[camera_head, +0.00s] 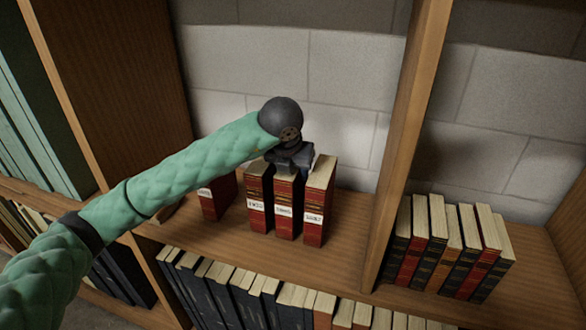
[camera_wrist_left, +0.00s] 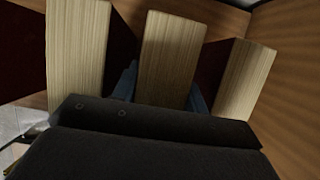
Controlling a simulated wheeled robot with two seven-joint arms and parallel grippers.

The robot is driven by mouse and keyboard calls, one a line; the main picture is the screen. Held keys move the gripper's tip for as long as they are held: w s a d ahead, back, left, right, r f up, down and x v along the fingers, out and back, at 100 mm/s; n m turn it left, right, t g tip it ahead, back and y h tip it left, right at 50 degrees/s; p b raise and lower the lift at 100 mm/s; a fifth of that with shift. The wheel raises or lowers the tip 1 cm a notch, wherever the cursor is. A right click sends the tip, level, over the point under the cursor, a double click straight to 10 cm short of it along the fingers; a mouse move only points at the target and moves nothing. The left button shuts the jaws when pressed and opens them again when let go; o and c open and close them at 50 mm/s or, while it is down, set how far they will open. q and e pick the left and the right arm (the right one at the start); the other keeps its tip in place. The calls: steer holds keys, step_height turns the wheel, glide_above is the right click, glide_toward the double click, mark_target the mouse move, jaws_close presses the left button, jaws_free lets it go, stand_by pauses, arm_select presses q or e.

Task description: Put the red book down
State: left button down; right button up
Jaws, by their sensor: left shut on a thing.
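The red book (camera_head: 286,220) with a white spine label stands upright on the middle shelf, between two similar red books. My left gripper (camera_head: 291,162) comes down from above and is shut on the top of this middle book. In the left wrist view its pale page edge (camera_wrist_left: 168,55) lies between the blue-grey fingers. The book's foot is about level with its neighbours' feet; I cannot tell whether it bears on the shelf. My right gripper is not in view.
The neighbouring red books (camera_head: 258,205) (camera_head: 318,210) stand close on both sides. Another red book (camera_head: 215,200) stands farther left, partly behind my arm. An upright wooden divider (camera_head: 405,130) rises to the right. Bare shelf (camera_head: 352,225) lies between the books and the divider.

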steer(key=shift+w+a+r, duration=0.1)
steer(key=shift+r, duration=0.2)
arm_select(q)
steer(key=c, duration=1)
jaws_free()
steer(key=shift+c, duration=0.2)
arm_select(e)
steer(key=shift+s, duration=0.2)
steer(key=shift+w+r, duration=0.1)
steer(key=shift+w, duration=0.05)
arm_select(q)
steer(key=b+v, duration=0.5)
steer(key=v, duration=0.6)
steer(key=shift+s+r, duration=0.3)
steer(key=shift+r, duration=0.2)
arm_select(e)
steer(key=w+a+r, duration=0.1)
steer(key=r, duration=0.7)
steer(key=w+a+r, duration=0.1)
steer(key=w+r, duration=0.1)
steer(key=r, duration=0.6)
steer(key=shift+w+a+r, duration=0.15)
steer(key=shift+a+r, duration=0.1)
arm_select(q)
steer(key=shift+f, duration=0.1)
